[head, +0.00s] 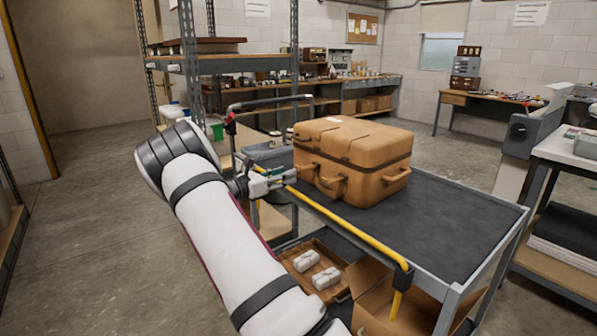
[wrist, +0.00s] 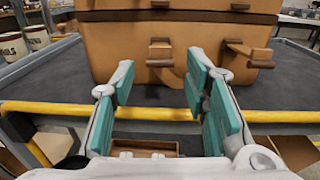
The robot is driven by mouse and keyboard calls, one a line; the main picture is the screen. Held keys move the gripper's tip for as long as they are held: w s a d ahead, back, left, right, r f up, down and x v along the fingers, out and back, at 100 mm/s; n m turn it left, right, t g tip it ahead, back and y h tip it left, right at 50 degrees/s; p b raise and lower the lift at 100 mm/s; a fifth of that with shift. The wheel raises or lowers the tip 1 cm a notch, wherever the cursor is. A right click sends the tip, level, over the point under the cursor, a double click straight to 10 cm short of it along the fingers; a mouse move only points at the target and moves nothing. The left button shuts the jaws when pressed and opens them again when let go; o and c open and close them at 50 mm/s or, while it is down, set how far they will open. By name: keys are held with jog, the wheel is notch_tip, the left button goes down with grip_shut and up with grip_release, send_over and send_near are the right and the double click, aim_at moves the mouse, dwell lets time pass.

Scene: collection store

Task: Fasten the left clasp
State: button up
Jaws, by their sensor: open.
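A tan-orange case (head: 350,150) with a dark brown band stands closed on the cart's dark top; its front also fills the upper wrist view (wrist: 120,50). Two clasps show on that front: the left clasp (wrist: 160,54), seen between my fingers, and the right clasp (wrist: 246,52), whose tab sticks out. Whether the left clasp is latched I cannot tell. My gripper (wrist: 160,82) is open and empty, its teal pads either side of the left clasp's line and apparently short of the case. In the head view my gripper (head: 284,178) is at the case's left side.
A yellow rail (head: 350,235) runs along the cart's near edge, below my fingers in the wrist view (wrist: 155,113). The cart top (head: 450,220) is clear right of the case. A tray (head: 300,265) and an open carton (head: 385,300) sit below. Shelving stands behind.

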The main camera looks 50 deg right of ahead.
aim_at(299, 169)
jog(key=d, duration=0.3)
jog(key=s+d, duration=0.1)
jog(key=d, duration=0.2)
jog(key=shift+s+d, duration=0.15)
jog(key=shift+d, duration=0.15)
grip_shut()
